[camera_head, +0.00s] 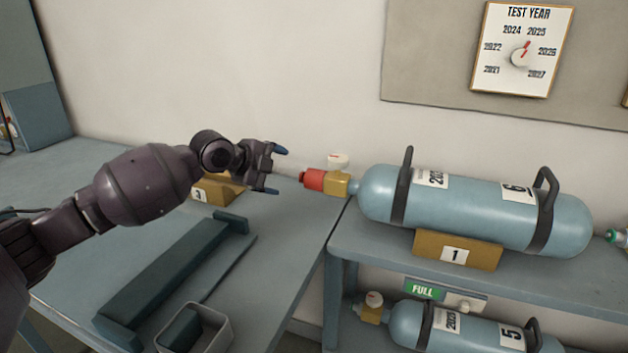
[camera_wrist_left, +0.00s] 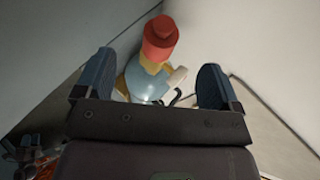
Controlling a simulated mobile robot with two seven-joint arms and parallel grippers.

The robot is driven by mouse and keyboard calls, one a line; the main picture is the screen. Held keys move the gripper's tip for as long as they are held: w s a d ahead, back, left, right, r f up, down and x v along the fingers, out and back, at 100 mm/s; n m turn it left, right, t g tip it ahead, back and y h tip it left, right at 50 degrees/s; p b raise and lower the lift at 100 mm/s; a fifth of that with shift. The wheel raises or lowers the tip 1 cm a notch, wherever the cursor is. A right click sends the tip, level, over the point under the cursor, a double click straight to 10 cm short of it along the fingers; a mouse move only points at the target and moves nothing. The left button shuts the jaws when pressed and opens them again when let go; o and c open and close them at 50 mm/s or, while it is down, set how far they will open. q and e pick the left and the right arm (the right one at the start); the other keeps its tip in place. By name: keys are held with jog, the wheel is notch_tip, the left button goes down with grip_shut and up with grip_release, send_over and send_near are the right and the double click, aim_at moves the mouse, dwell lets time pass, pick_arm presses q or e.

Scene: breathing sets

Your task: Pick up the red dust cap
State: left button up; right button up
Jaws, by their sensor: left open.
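The red dust cap (camera_head: 313,180) sits on the brass valve (camera_head: 337,184) at the left end of the upper blue cylinder (camera_head: 470,207). My left gripper (camera_head: 278,170) is open, just left of the cap, with its blue-tipped fingers pointing toward it. A gap shows between the fingertips and the cap. In the left wrist view the cap (camera_wrist_left: 160,38) lies ahead of the open fingers (camera_wrist_left: 155,90), between them and a little left of centre.
The upper cylinder lies on a shelf (camera_head: 380,248) with a yellow block marked 1 (camera_head: 456,250). A lower cylinder (camera_head: 450,330) lies beneath. A dark green cradle (camera_head: 175,280), an open bin (camera_head: 222,330) and a yellow block marked 3 (camera_head: 217,190) stand on the left table (camera_head: 85,240).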

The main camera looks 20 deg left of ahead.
aim_at(301, 178)
pick_arm(q)
jog(key=b+x, duration=0.1)
jog(key=x, duration=0.3)
jog(key=shift+d+f, duration=0.1)
jog(key=shift+d, duration=0.1)
jog(key=shift+w+d+f, duration=0.15)
jog(key=shift+w, duration=0.25)
jog(key=b+x, duration=0.1)
jog(key=x, duration=0.3)
jog(key=shift+w+f, duration=0.1)
jog(key=shift+w+f+b, duration=0.15)
jog(key=shift+w+b, duration=0.15)
jog(key=shift+b, duration=0.05)
jog(key=shift+w+d, duration=0.1)
jog(key=shift+w, duration=0.05)
jog(key=c, duration=0.9)
jog(key=shift+c, duration=0.2)
pick_arm(e)
jog(key=f, duration=0.1)
jog(key=s+f, duration=0.1)
jog(key=f, duration=0.1)
jog(key=shift+s+d+g, duration=0.15)
jog(key=shift+g, duration=0.15)
